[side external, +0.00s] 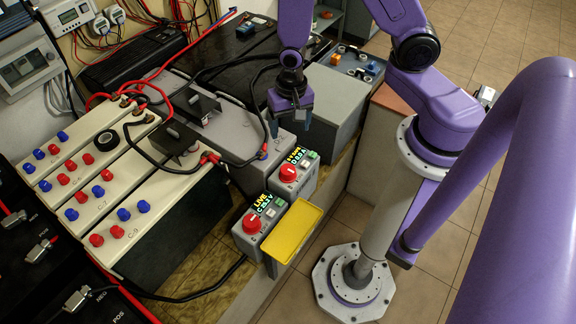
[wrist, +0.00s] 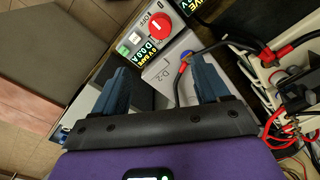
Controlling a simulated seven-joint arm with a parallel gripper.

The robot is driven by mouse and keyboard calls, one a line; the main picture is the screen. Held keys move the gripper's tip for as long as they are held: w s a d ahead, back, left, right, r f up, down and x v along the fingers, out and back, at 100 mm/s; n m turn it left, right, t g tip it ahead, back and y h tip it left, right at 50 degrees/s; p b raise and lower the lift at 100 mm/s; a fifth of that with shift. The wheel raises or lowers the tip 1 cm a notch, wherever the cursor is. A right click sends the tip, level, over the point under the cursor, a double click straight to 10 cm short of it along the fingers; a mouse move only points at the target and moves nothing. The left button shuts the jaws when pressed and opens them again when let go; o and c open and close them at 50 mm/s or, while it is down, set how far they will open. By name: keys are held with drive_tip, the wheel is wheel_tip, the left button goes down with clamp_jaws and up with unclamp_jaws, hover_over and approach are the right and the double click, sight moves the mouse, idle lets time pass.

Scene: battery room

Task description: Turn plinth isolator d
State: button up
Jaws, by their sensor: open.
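Plinth isolator d (side external: 296,180) is a grey box with a red rotary knob (side external: 288,174), a small display and buttons, on the plinth beside the grey battery. In the wrist view its red knob (wrist: 158,26) shows at the top, with "OFF" beside it and a display (wrist: 152,51) reading D and 0.0 A. My gripper (side external: 290,120) is above and behind isolator d, open and empty. In the wrist view my gripper (wrist: 162,76) has its fingers wide apart, with the knob beyond them, not touched.
Another isolator (side external: 252,222), marked LIVE and C, stands in front of d with a yellow panel (side external: 296,234) beside it. A grey battery (wrist: 168,82) marked D-2 and cables (side external: 225,97) lie close by. Open floor lies to the right.

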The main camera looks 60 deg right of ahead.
sight(288, 169)
drive_tip(key=shift+a+f, duration=0.2)
drive_tip(key=shift+f, duration=3.95)
drive_tip(key=shift+a+f, duration=0.15)
drive_tip(key=shift+f, duration=4)
drive_tip(key=c, duration=1)
